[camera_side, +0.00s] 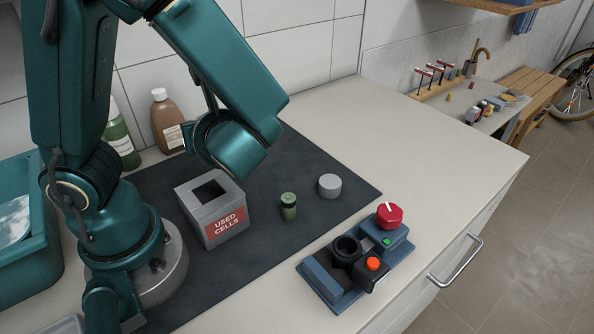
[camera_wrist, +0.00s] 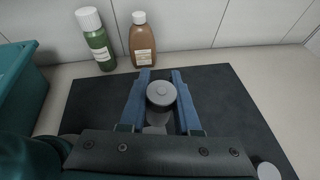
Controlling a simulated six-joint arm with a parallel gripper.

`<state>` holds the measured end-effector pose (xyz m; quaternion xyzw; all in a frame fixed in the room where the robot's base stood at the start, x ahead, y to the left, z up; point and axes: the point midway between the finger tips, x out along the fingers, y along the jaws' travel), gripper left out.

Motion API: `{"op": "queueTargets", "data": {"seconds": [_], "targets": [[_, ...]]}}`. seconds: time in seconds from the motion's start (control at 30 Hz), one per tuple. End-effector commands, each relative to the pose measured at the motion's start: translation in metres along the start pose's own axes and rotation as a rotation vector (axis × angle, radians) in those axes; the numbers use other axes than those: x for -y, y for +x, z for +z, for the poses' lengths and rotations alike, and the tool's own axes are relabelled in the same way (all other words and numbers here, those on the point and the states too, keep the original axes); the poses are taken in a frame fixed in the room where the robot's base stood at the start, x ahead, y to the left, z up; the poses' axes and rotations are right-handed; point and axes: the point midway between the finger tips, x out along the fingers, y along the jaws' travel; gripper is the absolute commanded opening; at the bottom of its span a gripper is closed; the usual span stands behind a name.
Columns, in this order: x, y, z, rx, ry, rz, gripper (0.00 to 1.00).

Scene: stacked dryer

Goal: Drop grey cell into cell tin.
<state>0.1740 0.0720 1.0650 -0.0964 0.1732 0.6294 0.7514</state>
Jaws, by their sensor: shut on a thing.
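The cell tin (camera_side: 222,220) is a grey box with a red "USED CELLS" label and a square opening in its top. It stands on the dark mat in the side view. My gripper (camera_wrist: 161,88) shows in the wrist view with its blue fingers on either side of the grey cell (camera_wrist: 160,93), a short cylinder with a lighter round end. It is shut on that cell. In the side view my fingers and the cell are hidden behind my arm, so their height over the mat and distance from the tin cannot be told.
A green cell (camera_side: 289,207) stands right of the tin, with a grey round block (camera_side: 330,186) beyond it. A blue device (camera_side: 358,262) with a red knob and an orange button sits at the front. Green (camera_side: 122,139) and brown (camera_side: 166,122) bottles stand by the wall, near a teal basin (camera_side: 28,255).

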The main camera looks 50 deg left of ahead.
Motion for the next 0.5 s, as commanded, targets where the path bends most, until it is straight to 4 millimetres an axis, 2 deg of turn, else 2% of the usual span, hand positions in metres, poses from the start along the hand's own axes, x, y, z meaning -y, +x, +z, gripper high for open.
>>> {"op": "queueTargets", "data": {"seconds": [0.2, 0.5], "targets": [[-0.001, -0.011, 0.027, -0.001, -0.005, -0.003, 0.0], [-0.003, -0.017, 0.04, 0.0, 0.001, 0.0, 0.0]]}}
